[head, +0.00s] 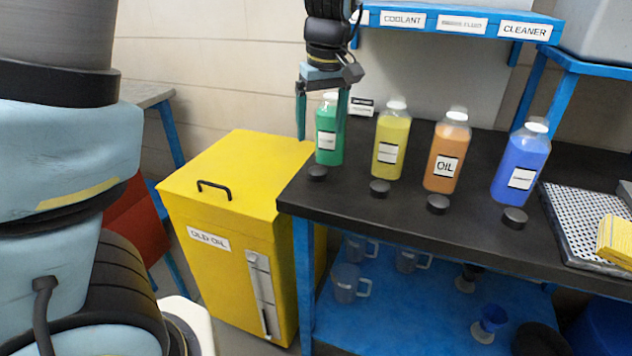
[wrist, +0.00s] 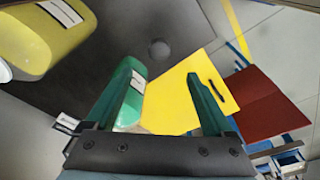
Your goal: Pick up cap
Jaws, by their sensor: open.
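Several dark round caps lie on the black bench top, one in front of each bottle. They are the cap by the green bottle (head: 317,173), by the yellow bottle (head: 380,188), by the orange oil bottle (head: 438,204) and by the blue bottle (head: 515,218). One cap (wrist: 159,49) shows beyond the fingertips. The left finger partly overlaps the green bottle there.
The green bottle (head: 329,140) stands very close to my fingers. The yellow bottle (head: 391,145), orange bottle (head: 446,155) and blue bottle (head: 520,170) stand to the right. A yellow old-oil bin (head: 235,165) is left of the bench. A perforated tray (head: 575,225) lies far right.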

